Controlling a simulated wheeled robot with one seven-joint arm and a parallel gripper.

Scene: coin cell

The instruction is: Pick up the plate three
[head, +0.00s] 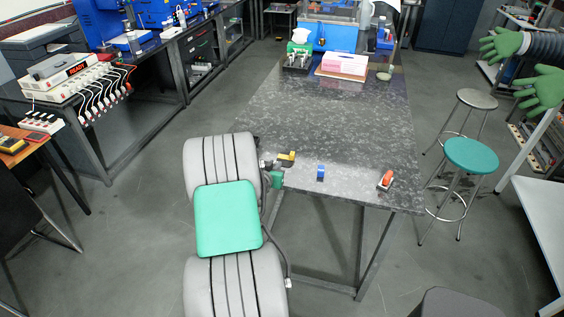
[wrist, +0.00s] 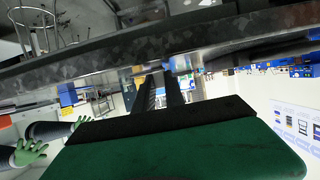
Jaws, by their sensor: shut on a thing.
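Three small pieces sit along the near edge of the dark speckled table in the head view: a yellow piece (head: 287,156), a blue piece (head: 320,173) and an orange-red piece (head: 386,180) on a dark base. No label marks any of them as plate three. My gripper (head: 276,166) is at the table's near left edge, at the yellow piece, and looks shut on it. The wrist view shows my two dark fingers (wrist: 161,88) with a narrow gap. A bit of yellow (wrist: 140,80) shows by the fingertips, and the grip itself is mostly hidden.
The table (head: 330,115) is clear in the middle. A pink-and-white box (head: 342,66) and a rack (head: 298,59) stand at its far end. A teal stool (head: 471,155) and a grey stool (head: 477,99) stand to the right. A bench with cabled devices (head: 80,85) is on the left.

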